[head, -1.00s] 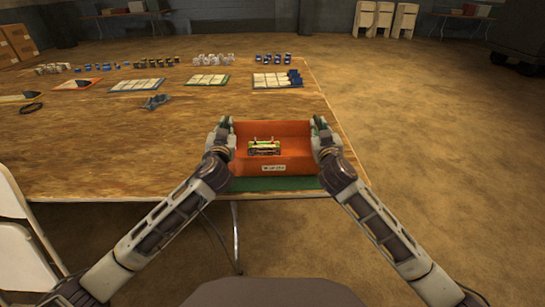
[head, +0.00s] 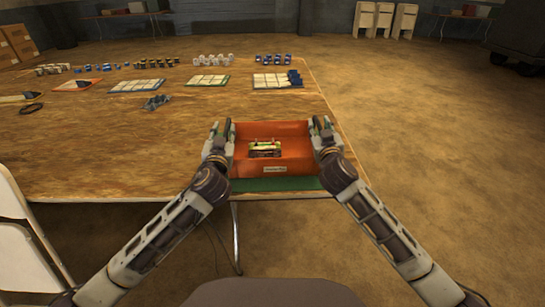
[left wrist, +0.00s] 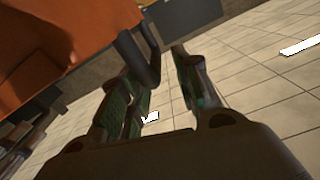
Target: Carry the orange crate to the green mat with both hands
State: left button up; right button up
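The orange crate (head: 300,168) is at the table's front right corner and appears to rest on the green mat (head: 275,184), whose front strip shows. A small device (head: 265,149) lies inside the crate. My left gripper (head: 219,128) is at the crate's left end. In the left wrist view its fingers (left wrist: 163,80) are spread, with a dark handle-like piece (left wrist: 140,55) between them, beside the orange wall (left wrist: 70,40). My right gripper (head: 320,126) is at the crate's right end, and its fingers look parted. The rest of the mat is hidden under the crate.
Trays of parts (head: 205,80) and rows of small cylinders (head: 213,60) stand at the back of the wooden table (head: 120,140). A blue-grey clamp-like part (head: 157,102) lies left of the crate. A white chair (head: 20,240) is at the lower left. The floor on the right is clear.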

pick_arm(q)
jog(key=s, duration=0.8)
dwell(0.4)
pick_arm(e)
jog(key=shift+s, duration=0.15)
jog(key=s, duration=1.1)
jog(key=shift+s+d, duration=0.25)
jog(key=shift+s, duration=0.1)
dwell(0.5)
pick_arm(q)
jog(key=shift+s, duration=0.1)
pick_arm(e)
jog(key=shift+s+f, duration=0.1)
